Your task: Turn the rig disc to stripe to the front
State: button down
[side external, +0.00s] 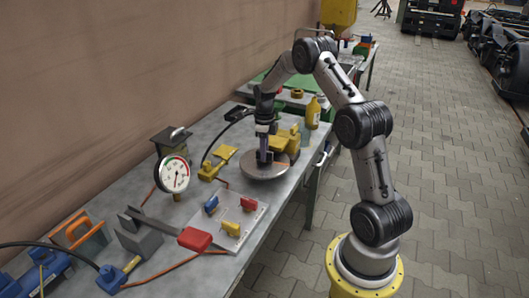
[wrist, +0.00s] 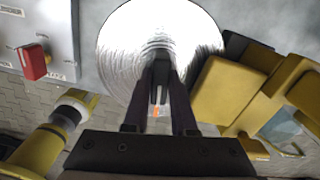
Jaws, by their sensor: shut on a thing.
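The rig disc (side external: 258,174) is a round grey metal plate lying flat on the bench. It fills the upper middle of the wrist view (wrist: 122,48), bright and shiny. A dark upright grip (wrist: 160,78) stands on it near its middle. My gripper (side external: 264,156) points down over the disc, and its two fingers (wrist: 161,88) are shut on the dark grip. A small orange mark (wrist: 156,112) shows between the fingers in the wrist view. I cannot tell whether it is the stripe. The fingers and palm hide part of the disc.
A yellow block-like device (side external: 287,142) sits close beside the disc. A plate with coloured switches (side external: 228,224) lies in front of it. A white dial gauge (side external: 174,174) stands to the left, and a yellow bottle (side external: 313,113) stands behind near the bench edge.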

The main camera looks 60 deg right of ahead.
jog(key=shift+r+m, duration=0.1)
jog(key=shift+m, duration=0.7)
jog(key=c, duration=0.7)
grip_release()
notch_tip(320, 180, up, 14)
jog(key=shift+f, duration=0.15)
